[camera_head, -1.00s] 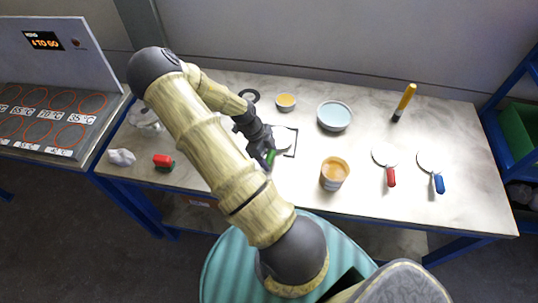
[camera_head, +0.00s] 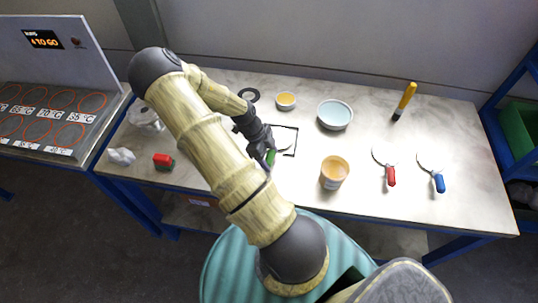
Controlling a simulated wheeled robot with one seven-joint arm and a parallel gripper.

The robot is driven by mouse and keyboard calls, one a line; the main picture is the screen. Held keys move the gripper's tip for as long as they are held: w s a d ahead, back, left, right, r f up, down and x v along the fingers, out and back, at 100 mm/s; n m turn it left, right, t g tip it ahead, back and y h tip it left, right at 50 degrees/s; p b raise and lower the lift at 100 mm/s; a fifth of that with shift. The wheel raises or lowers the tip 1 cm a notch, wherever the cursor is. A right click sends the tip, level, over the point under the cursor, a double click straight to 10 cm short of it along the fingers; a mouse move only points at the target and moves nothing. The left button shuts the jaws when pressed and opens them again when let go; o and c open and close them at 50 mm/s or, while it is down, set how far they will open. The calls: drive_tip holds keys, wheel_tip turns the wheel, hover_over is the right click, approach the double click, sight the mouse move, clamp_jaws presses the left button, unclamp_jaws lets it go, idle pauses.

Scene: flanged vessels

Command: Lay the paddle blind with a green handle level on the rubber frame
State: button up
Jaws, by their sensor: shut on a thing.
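The paddle blind with the green handle (camera_head: 270,158) is in my gripper (camera_head: 267,148), which is shut on the handle. Its pale disc (camera_head: 284,143) shows just right of the jaws, over the black rubber frame (camera_head: 293,150). The disc looks narrow and tilted, and part of it is hidden behind my gripper. The frame lies on the table, with its right and upper edges in view. I cannot tell whether the disc touches the frame.
An orange-filled tub (camera_head: 334,172) stands right of the frame. A blue-filled bowl (camera_head: 335,115), a small orange dish (camera_head: 286,101) and a black ring (camera_head: 249,95) are behind. Red-handled (camera_head: 390,176) and blue-handled (camera_head: 438,183) paddles lie at the right. A yellow-handled tool (camera_head: 405,100) stands behind them.

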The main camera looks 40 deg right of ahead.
idle(0.3)
drive_tip(key=o, duration=1.5)
drive_tip(key=b+v, duration=0.1)
drive_tip(key=v, duration=1.6)
drive_tip(key=shift+s+r, duration=0.1)
drive_tip(key=shift+r, duration=0.15)
